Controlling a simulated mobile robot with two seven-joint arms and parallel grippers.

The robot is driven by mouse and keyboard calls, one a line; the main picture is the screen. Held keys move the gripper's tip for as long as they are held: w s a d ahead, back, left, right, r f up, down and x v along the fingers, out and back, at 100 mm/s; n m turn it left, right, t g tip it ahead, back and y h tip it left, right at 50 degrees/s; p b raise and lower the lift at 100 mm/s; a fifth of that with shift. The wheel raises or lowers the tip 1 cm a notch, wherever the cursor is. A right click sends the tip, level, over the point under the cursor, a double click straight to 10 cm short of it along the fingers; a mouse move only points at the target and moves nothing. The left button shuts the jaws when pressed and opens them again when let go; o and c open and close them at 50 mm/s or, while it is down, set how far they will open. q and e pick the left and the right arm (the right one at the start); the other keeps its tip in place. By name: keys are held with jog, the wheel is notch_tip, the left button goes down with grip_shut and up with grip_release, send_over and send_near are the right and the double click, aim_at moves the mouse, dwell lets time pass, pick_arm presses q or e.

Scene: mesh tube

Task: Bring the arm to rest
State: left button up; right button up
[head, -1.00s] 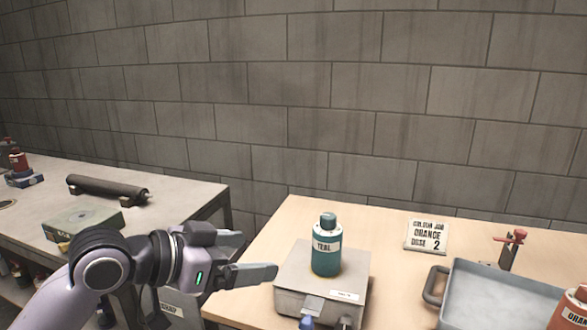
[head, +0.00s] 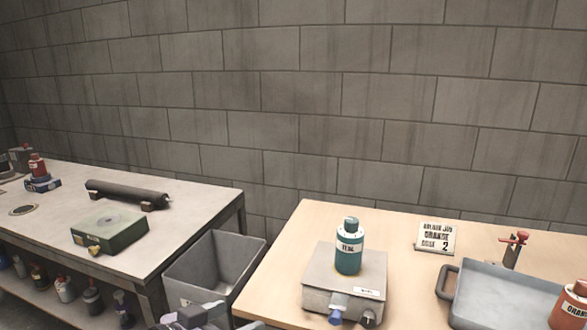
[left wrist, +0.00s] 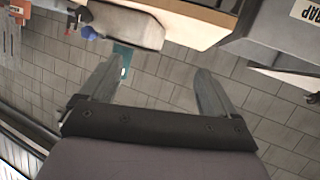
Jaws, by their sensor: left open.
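My left arm shows only at the bottom edge of the head view, where part of my left gripper (head: 205,318) is in the picture and the rest is cut off. It is low, to the left of the grey box-shaped device. In the left wrist view my left gripper (left wrist: 160,68) has its two fingers spread wide, with nothing between them but tiled floor behind. My right gripper is in neither view.
A teal bottle (head: 348,262) stands upright on the grey device (head: 318,284) on the wooden table (head: 292,240). A grey bin (head: 190,272) stands between this table and the left bench (head: 170,229). A metal tray (head: 500,296) lies at right.

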pick_arm(q)
jog(key=s+a+f+n+y+p, duration=0.2)
jog(key=s+a+f+y, duration=0.1)
jog(key=s+f, duration=0.6)
jog(key=s+a+f+n+y+p, duration=0.1)
jog(key=s+a+f+y+p, duration=0.2)
jog(key=s+a+f, duration=0.3)
jog(key=s+f, duration=0.2)
jog(key=s, duration=0.3)
jog(key=shift+a+f+n, duration=0.3)
jog(key=shift+f+n, duration=0.1)
